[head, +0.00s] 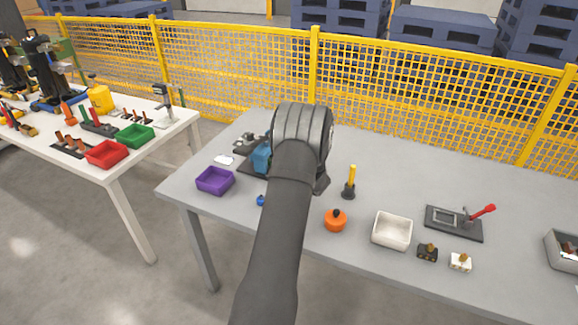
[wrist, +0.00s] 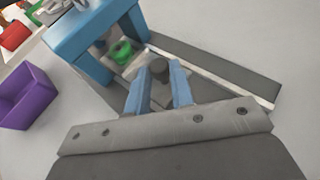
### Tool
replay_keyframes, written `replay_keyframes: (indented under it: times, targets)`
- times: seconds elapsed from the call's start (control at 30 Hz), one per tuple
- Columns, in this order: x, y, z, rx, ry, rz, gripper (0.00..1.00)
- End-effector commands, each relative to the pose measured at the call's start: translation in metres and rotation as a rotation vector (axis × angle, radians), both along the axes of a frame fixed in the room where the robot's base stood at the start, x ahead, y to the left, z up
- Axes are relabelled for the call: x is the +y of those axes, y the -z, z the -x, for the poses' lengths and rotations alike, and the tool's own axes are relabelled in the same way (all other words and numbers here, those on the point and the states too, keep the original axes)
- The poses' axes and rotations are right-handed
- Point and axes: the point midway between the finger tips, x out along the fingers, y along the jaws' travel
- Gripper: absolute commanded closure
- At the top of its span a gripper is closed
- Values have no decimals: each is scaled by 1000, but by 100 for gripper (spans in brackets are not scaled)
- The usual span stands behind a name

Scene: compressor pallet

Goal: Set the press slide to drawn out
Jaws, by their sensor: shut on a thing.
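The press has a blue frame (wrist: 98,28) on a dark base plate; in the head view its blue part (head: 261,157) shows just left of my arm. A green piece (wrist: 121,52) sits under the frame on the slide. A pale-edged rail (wrist: 215,78) runs along the base to the right. The fingers and most of the base are hidden behind my arm in the head view.
A purple bin (head: 215,180) stands left of the press and also shows in the wrist view (wrist: 26,97). A yellow-handled tool (head: 350,182), an orange pot (head: 336,220) and a white bin (head: 392,230) stand right of my arm. A yellow fence (head: 380,85) runs behind the table.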

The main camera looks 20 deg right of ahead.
Motion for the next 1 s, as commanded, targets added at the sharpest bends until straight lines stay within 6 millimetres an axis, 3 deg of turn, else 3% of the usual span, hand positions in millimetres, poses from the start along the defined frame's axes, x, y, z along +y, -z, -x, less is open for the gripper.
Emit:
replay_keyframes:
  times: [0.1,0.3,0.73,0.77,0.83,1.0]
  targets:
    - [-26,0,24,2,9,0,100]
    - [-54,0,53,1,6,-1,100]
    - [-64,0,63,2,8,0,100]
    - [-64,0,63,3,8,-1,73]
    - [-64,0,63,3,8,0,59]
    - [-62,0,62,2,5,0,57]
